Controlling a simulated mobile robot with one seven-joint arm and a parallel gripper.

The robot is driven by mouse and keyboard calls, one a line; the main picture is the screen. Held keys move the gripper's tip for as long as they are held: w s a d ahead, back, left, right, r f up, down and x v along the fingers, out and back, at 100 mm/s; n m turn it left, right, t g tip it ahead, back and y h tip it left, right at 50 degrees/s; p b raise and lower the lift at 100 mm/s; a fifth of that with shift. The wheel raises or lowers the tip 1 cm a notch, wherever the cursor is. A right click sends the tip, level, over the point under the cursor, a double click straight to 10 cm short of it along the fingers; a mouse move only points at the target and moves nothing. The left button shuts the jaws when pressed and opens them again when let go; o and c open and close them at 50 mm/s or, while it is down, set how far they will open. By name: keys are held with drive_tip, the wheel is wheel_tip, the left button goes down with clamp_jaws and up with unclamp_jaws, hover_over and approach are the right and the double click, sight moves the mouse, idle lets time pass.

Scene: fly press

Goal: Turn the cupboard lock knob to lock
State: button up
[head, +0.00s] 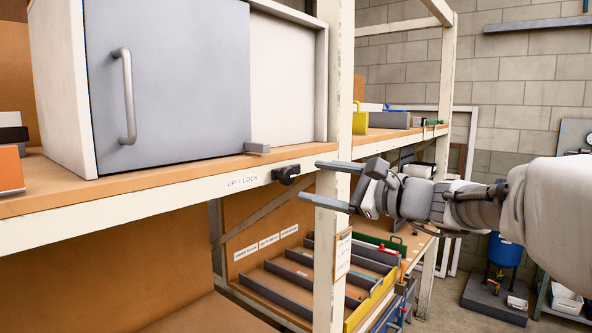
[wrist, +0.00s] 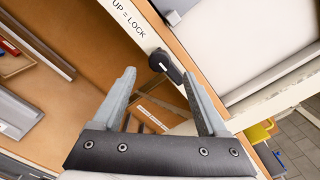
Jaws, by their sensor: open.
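The black lock knob (head: 286,174) sits on the white front edge of the shelf, right of the "UP = LOCK" label (head: 243,182). Its grip lies roughly sideways along the edge, not pointing up. It also shows in the wrist view (wrist: 165,64), ahead of and between the fingertips. The cupboard has a grey sliding door (head: 185,75) with a bar handle. A small grey block (head: 257,147) is at the door's lower right corner, above the knob. My gripper (head: 310,181) is open and empty, its fingertips just right of the knob and seemingly apart from it.
A white upright post (head: 334,110) stands close behind my fingers. Below are trays with grey dividers (head: 300,277) on a lower shelf. An orange box (head: 10,168) lies at the left end of the shelf. Space in front of the shelf edge is clear.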

sight(289, 179)
drive_tip(key=p+x, duration=0.1)
drive_tip(key=x, duration=0.7)
drive_tip(key=shift+w+a+p, duration=0.2)
drive_tip(key=shift+a+p, duration=0.05)
drive_tip(key=shift+p, duration=0.15)
drive_tip(key=shift+f, duration=0.1)
drive_tip(key=c, duration=1.2)
clamp_jaws()
drive_tip(key=shift+f, duration=0.2)
